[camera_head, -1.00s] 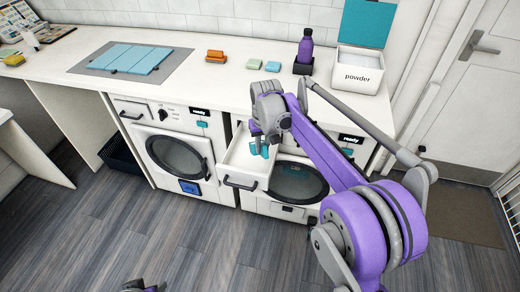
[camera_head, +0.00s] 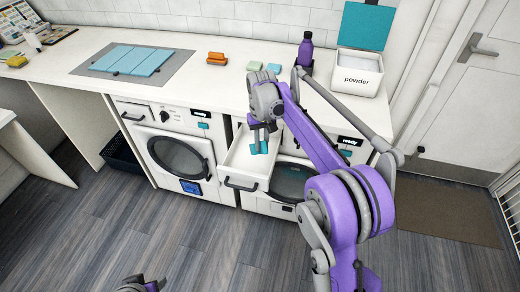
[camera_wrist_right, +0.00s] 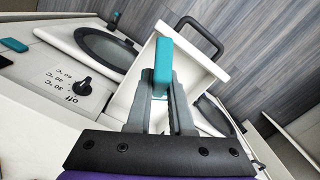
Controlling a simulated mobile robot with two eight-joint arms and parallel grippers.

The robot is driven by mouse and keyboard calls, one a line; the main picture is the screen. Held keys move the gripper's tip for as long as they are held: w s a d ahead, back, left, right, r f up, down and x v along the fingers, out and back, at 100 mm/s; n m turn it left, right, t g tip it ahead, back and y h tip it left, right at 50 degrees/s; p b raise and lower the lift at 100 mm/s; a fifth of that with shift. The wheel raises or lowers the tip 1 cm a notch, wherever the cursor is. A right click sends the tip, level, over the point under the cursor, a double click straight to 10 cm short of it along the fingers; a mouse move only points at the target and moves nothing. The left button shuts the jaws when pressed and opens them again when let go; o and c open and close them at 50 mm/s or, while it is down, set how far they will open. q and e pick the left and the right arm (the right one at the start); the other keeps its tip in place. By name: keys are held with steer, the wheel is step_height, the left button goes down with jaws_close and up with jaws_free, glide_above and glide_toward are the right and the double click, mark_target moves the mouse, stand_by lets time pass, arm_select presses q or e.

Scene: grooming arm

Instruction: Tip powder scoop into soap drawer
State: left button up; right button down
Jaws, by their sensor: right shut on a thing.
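My right gripper (camera_head: 260,136) is shut on a teal powder scoop (camera_head: 259,146). It holds the scoop over the open soap drawer (camera_head: 238,165) of the right-hand washing machine (camera_head: 268,207). In the right wrist view the scoop (camera_wrist_right: 163,66) shows as a teal block between the fingers (camera_wrist_right: 160,95), with the white drawer (camera_wrist_right: 196,68) behind it. I cannot see any powder or the inside of the scoop. My left gripper (camera_head: 143,284) shows only in part at the bottom edge of the head view.
The powder box (camera_head: 359,72) stands open on the counter (camera_head: 225,85), beside a purple bottle (camera_head: 305,50). Sponges and soap bars lie near the back. A second washing machine (camera_head: 170,150) stands to the left. The floor in front is clear.

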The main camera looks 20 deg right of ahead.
steer(key=shift+w+r+g+p, duration=0.3)
steer(key=shift+r+p, duration=0.1)
steer(key=shift+p, duration=0.15)
steer(key=shift+w+r+g+p, duration=0.2)
steer(key=shift+w+g+p, duration=0.25)
steer(key=shift+g+p, duration=0.2)
steer(key=shift+s, duration=0.15)
stand_by(1.0)
steer(key=s+f+t+b, duration=0.2)
steer(key=f+t+b, duration=0.1)
steer(key=b, duration=0.1)
steer(key=shift+s+t, duration=0.35)
steer(key=shift+s, duration=0.05)
steer(key=shift+s+f+t+b, duration=0.15)
steer(key=shift+f+t+b, duration=0.05)
steer(key=shift+t+b, duration=0.25)
